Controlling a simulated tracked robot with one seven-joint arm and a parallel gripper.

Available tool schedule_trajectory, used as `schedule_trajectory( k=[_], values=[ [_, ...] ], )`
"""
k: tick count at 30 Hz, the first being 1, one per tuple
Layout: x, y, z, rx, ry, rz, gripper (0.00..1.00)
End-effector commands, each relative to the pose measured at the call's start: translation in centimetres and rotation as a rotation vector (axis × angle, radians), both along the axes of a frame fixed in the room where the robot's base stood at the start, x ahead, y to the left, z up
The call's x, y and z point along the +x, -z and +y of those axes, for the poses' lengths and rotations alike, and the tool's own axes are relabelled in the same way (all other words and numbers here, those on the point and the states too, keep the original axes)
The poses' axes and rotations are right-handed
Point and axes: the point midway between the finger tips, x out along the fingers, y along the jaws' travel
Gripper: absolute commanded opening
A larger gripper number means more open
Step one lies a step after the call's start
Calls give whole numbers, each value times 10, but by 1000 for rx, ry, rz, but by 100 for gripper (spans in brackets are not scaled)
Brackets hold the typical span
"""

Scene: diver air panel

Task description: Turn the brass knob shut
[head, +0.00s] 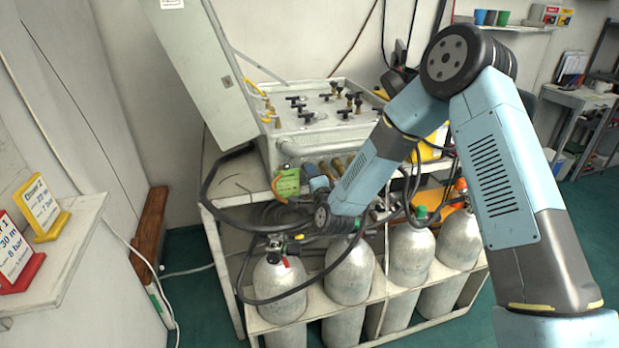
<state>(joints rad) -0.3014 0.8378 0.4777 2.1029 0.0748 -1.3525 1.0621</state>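The grey air panel (322,122) sits on the white frame and carries several black-handled valves. Small brass fittings show on its left side (277,122) and right part (358,102). I cannot tell which of them is the brass knob, or whether it is open or shut. My arm reaches down from the right, in front of the panel's right side. My gripper (278,216) is low at the arm's end, below the panel and above the leftmost cylinders. It is dark among black hoses, so its fingers cannot be made out, and nothing held can be seen.
Several grey gas cylinders (348,275) stand in the white rack (228,268). Black hoses (212,180) loop around them. A green box (288,182) lies below the panel. An open grey door (200,65) stands at its left. A side table (55,255) holds signs.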

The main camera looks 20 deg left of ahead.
Motion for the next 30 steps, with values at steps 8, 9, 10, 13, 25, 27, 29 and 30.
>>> schedule_trajectory(
  k=[8,9,10,13,25,27,29,30],
  values=[
    [-26,1,-16,-1,-1,2,37],
    [-33,1,-20,-1,-1,2,37],
    [-38,1,-23,-1,-1,2,37],
    [-55,2,-33,-2,-2,3,37],
    [-110,4,-67,-1,-2,3,37],
    [-114,4,-69,-1,-1,3,37],
    [-117,4,-71,-1,-1,3,37],
    [-118,4,-72,-1,-1,3,37]
  ],
)
